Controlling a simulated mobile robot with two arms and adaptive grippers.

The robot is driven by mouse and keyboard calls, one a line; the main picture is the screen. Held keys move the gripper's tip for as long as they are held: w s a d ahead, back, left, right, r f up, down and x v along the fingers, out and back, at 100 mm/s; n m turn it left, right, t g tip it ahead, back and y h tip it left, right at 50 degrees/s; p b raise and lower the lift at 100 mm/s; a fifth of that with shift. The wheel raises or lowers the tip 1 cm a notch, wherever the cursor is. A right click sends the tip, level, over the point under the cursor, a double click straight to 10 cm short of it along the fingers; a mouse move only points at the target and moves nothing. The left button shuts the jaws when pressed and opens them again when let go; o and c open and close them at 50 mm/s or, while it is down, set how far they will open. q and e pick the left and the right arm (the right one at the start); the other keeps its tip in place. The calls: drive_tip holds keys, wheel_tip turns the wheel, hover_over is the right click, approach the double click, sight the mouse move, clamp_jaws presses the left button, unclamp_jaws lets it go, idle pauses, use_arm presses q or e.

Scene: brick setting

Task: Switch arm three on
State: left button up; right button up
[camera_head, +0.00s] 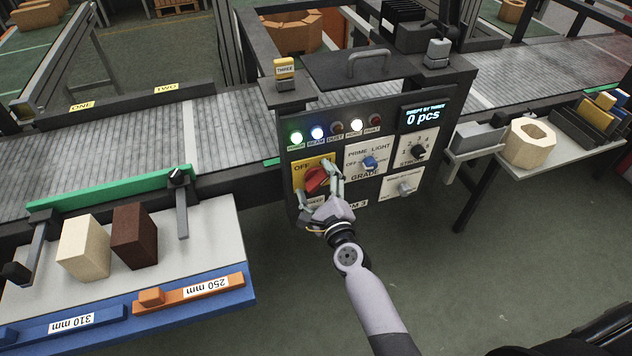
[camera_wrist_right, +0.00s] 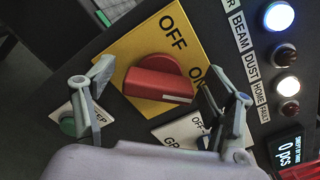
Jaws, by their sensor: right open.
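A dark control panel carries a yellow OFF/ON plate (camera_head: 299,166) with a red rotary knob (camera_head: 315,179). In the right wrist view the red knob (camera_wrist_right: 158,82) lies across the yellow plate (camera_wrist_right: 142,50), its long grip pointing roughly toward ON. My right gripper (camera_head: 320,184) is open at the panel, with a finger on either side of the knob. In the right wrist view its fingers (camera_wrist_right: 168,88) flank the knob, and contact cannot be told. A yellow THREE tag (camera_head: 285,69) stands above the panel. My left gripper is not in view.
Lamps (camera_head: 317,132) above the plate show green, blue and white lit, others dark. A PRIME LIGHT switch (camera_head: 370,163), STROKE dial (camera_head: 418,151) and another knob (camera_head: 405,189) are close by. A display (camera_head: 425,116) reads 0 pcs. A conveyor (camera_head: 120,140) runs behind; blocks (camera_head: 134,237) lie left.

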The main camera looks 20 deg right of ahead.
drive_tip(key=s, duration=1.2)
drive_tip(key=shift+d, duration=0.2)
drive_tip(key=s+a+f+n+g+y, duration=0.1)
drive_tip(key=s+f+n+g, duration=0.3)
drive_tip(key=f, duration=0.6)
drive_tip(key=s+f+n+g, duration=0.1)
drive_tip(key=s+f+n, duration=0.2)
drive_tip(key=f+n, duration=0.5)
drive_tip(key=s+a+f+n+g+y, duration=0.1)
drive_tip(key=s+f+n+g, duration=0.2)
drive_tip(key=f, duration=0.9)
drive_tip(key=s+d+f+n+g+h, duration=0.1)
drive_tip(key=s+d+f+n+g, duration=0.1)
drive_tip(key=s+f, duration=0.4)
drive_tip(key=s+d+f+n+g, duration=0.3)
drive_tip(key=s+f+n, duration=0.3)
drive_tip(key=s, duration=0.7)
drive_tip(key=s+d+f+n+g+h, duration=0.1)
drive_tip(key=s+d+f+n+g, duration=0.2)
drive_tip(key=s+f+n, duration=0.3)
drive_tip(key=s+g, duration=0.1)
drive_tip(key=s, duration=0.3)
drive_tip(key=shift+s+d+f+h, duration=0.2)
drive_tip(key=shift+f+h, duration=0.1)
drive_tip(key=shift+f, duration=0.1)
